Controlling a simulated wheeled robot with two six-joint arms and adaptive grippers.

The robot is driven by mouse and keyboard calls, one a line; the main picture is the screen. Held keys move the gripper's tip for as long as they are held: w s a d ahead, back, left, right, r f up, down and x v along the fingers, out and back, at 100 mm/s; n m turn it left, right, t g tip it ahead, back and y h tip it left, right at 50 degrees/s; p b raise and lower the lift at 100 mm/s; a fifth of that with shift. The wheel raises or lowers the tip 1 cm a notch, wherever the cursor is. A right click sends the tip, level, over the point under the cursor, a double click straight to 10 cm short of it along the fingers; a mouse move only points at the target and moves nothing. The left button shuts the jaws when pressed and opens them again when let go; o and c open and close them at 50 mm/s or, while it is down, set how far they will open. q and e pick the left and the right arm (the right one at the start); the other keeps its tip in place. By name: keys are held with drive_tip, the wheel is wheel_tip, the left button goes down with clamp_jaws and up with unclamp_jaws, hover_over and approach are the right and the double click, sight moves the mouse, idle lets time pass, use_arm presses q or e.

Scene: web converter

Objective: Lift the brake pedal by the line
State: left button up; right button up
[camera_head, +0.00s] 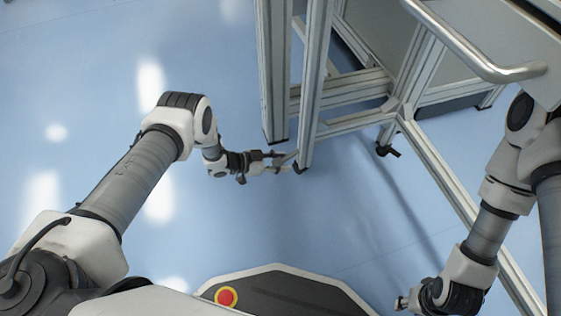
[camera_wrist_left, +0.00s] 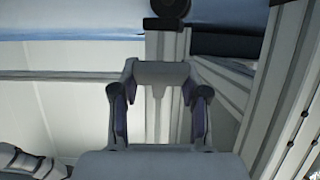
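My left gripper (camera_head: 281,163) is low by the foot of the upright frame posts. Its two fingers (camera_wrist_left: 160,108) stand wide apart in the left wrist view. In the head view a small slanted grey piece (camera_head: 288,157) shows at the fingertips, beside the near post. My right gripper (camera_head: 403,303) is at the bottom right, mostly hidden by its arm, its fingers too unclear to read.
Aluminium posts (camera_head: 315,85) and rails (camera_head: 440,165) of the machine frame stand close to my left gripper and right arm. A black castor or foot (camera_head: 387,150) is under the frame. A metal handle bar (camera_head: 470,45) is at the upper right. Blue floor (camera_head: 235,235) is clear at the left.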

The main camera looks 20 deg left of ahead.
sight(285, 158)
use_arm(q)
clamp_jaws()
drive_tip(key=shift+r, duration=0.15)
drive_tip(key=shift+s+a+r+g+y+p, duration=0.15)
drive_tip(key=shift+r+g+y+p, duration=0.3)
drive_tip(key=shift+p, duration=0.55)
drive_tip(key=shift+a+r+g+y+p, duration=0.2)
drive_tip(key=shift+r+g+y+p, duration=0.35)
drive_tip(key=shift+y+p, duration=0.5)
drive_tip(key=shift+s+a+r+g+y+p, duration=0.15)
drive_tip(key=shift+r+g+y+p, duration=0.55)
drive_tip(key=shift+y, duration=0.2)
drive_tip(key=shift+r, duration=0.3)
